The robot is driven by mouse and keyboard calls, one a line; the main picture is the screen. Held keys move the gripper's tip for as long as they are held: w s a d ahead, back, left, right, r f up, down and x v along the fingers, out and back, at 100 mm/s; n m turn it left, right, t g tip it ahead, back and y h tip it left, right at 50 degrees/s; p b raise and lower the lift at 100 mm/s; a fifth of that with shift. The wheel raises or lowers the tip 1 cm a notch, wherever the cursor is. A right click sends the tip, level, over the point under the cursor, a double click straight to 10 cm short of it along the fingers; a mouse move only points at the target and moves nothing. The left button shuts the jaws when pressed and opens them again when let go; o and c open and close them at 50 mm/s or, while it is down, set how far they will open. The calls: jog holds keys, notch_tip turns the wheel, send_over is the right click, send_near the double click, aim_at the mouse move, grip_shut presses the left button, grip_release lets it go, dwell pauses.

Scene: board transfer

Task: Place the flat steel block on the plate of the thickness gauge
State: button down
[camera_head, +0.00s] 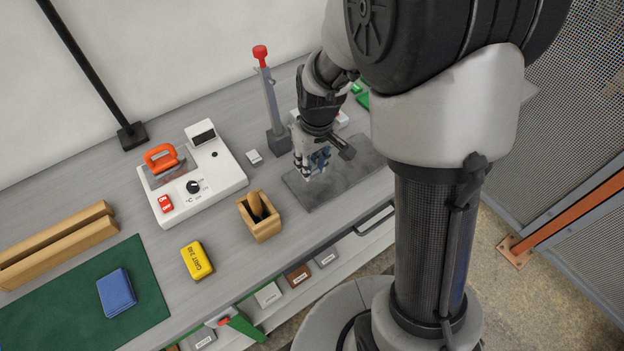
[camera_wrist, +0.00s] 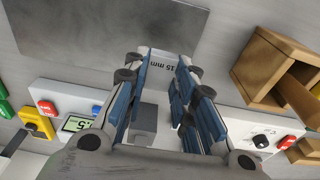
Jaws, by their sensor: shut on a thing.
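My gripper (camera_head: 312,170) is low over the dark grey slab at the back right of the bench. In the wrist view its blue-padded fingers (camera_wrist: 168,68) are shut on the flat steel block (camera_wrist: 163,60), a light grey piece marked "15 mm". The thickness gauge appears to be the white unit with a display (camera_wrist: 75,124), a red button and a yellow part, at lower left in the wrist view. My gripper partly covers it, and its plate cannot be made out. In the head view my arm hides most of this white unit (camera_head: 342,118).
A lever stand (camera_head: 271,105) with a red knob rises just left of my gripper. The grey slab (camera_head: 350,168) lies below. A wooden box (camera_head: 262,228), a white heater unit (camera_head: 222,172), a yellow block (camera_head: 197,260) and a blue block (camera_head: 117,292) stand further left.

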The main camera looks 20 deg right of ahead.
aim_at(311, 184)
jog(key=shift+f+b, duration=0.75)
jog(key=shift+f, duration=1.95)
jog(key=shift+f, duration=0.15)
jog(key=c, duration=1.3)
grip_release()
